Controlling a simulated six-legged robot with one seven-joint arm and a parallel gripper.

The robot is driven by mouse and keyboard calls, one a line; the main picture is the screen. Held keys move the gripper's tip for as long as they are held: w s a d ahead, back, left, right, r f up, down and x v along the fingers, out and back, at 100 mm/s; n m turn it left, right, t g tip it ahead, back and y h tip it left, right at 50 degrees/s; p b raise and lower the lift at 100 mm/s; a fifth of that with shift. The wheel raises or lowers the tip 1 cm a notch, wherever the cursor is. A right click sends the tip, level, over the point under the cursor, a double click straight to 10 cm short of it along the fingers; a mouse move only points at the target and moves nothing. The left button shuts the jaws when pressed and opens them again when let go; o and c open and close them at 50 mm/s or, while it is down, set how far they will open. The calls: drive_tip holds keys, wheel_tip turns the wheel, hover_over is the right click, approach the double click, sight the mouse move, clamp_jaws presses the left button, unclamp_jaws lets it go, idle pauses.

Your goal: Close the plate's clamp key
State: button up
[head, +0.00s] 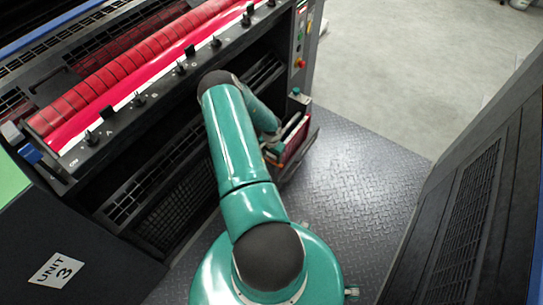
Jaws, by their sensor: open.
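The press unit's black ledge (122,122) runs diagonally below a red roller (130,62). Several small black knobs or keys stand along it, one near the left end (92,137) and one further along (180,69). Small white letters mark the ledge. I cannot tell which of them is the plate's clamp key, or whether it is open. My teal arm reaches over the unit's front and folds back down. My gripper (274,151) is small at its end, low beside the unit, apart from the ledge. It is open, with its fingers hardly visible.
A holder with red and white flat items (294,135) is on the unit's right end, close to my gripper. Control buttons (299,63) are above it. A dark vented cabinet (470,210) stands at the right. The tread-plate floor (365,180) between is clear.

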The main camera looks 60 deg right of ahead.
drive_tip(key=c, duration=1)
drive_tip(key=shift+n, duration=0.4)
drive_tip(key=n, duration=0.3)
drive_tip(key=shift+n, duration=0.3)
drive_tip(key=n, duration=0.4)
drive_tip(key=shift+n, duration=0.3)
drive_tip(key=n, duration=0.4)
drive_tip(key=shift+n, duration=2.5)
